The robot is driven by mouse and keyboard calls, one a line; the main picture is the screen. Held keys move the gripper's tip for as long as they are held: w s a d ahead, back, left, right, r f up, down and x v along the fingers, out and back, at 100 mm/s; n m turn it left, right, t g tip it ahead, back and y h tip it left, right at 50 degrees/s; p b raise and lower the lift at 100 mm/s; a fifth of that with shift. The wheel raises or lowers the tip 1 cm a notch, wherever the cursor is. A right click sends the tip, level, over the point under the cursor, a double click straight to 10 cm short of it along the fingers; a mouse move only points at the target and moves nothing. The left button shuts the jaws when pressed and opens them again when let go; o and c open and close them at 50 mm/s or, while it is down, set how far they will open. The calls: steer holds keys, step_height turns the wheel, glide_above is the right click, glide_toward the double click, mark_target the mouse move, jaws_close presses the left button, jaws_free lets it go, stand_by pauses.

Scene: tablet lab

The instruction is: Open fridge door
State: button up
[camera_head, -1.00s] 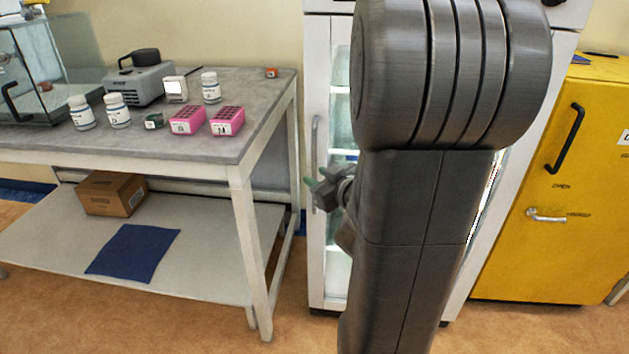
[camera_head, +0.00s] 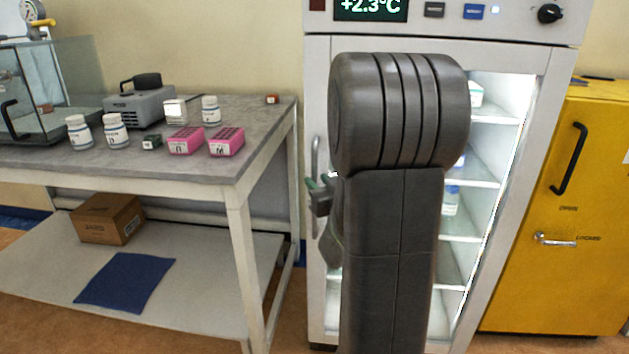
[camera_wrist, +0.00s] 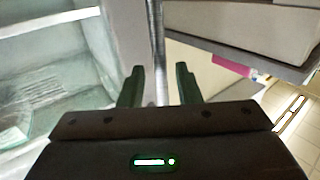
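The fridge (camera_head: 555,60) is a tall white cabinet in the middle of the head view, with a lit glass door (camera_head: 318,70) that looks shut. Its vertical metal door handle (camera_head: 316,155) is on the door's left side. My gripper (camera_head: 318,186) is at the handle in the head view, partly hidden by my arm. In the wrist view, the green fingers of my gripper (camera_wrist: 158,84) are apart. The handle bar (camera_wrist: 157,45) runs between them, with a gap visible on each side. My arm hides much of the door.
A grey bench (camera_head: 262,120) stands left of the fridge, carrying white bottles, pink racks (camera_head: 226,142) and a grey device. Its lower shelf holds a cardboard box (camera_head: 107,219) and a blue sheet. A yellow cabinet (camera_head: 575,250) stands close on the right.

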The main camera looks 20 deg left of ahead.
steer(key=shift+x, duration=1.5)
steer(key=shift+c, duration=0.4)
steer(key=shift+s, duration=0.1)
jaws_close()
